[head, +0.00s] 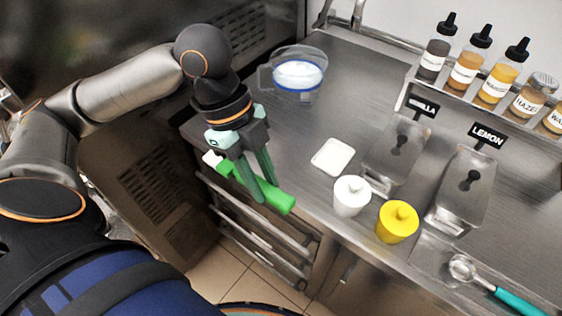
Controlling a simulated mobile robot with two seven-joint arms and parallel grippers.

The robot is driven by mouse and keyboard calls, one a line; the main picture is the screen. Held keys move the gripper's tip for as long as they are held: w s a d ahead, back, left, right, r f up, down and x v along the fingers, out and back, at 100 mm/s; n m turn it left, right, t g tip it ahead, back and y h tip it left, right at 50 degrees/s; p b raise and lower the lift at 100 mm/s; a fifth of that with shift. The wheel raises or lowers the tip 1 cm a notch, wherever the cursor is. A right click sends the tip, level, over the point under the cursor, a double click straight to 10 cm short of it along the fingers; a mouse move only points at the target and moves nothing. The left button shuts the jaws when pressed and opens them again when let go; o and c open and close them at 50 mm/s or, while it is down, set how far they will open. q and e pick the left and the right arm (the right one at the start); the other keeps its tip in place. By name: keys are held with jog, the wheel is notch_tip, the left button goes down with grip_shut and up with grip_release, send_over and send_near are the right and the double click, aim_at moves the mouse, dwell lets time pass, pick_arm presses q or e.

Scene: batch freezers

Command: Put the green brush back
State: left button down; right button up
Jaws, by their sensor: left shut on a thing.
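The green brush (281,200) has a long bright green body with a pale white part at its left end. My left gripper (264,192) is shut on the green brush and holds it in front of the counter's left edge, above the drawer fronts. The brush lies slantwise, its green end toward the lower right. The gripper fingers hide part of its middle. My right gripper is not in view.
The steel counter (330,110) holds a clear jug (298,78), a white square dish (333,157), a white lidded pot (351,196), a yellow lidded pot (397,222), steel bins (465,190) and a teal-handled scoop (515,299). Bottles (468,68) stand on a rear shelf.

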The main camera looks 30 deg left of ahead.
pick_arm(q)
jog(key=w+a+f, duration=0.2)
jog(key=w+f, duration=0.1)
jog(key=w, duration=0.5)
send_over(292, 180)
jog(key=a, duration=0.1)
notch_tip(292, 180, down, 6)
jog(key=shift+a+f, duration=0.1)
jog(key=shift+f, duration=1.65)
jog(key=shift+f, duration=0.1)
jog(key=c, duration=0.7)
grip_release()
jog(key=shift+o, duration=0.2)
jog(key=v, duration=1.2)
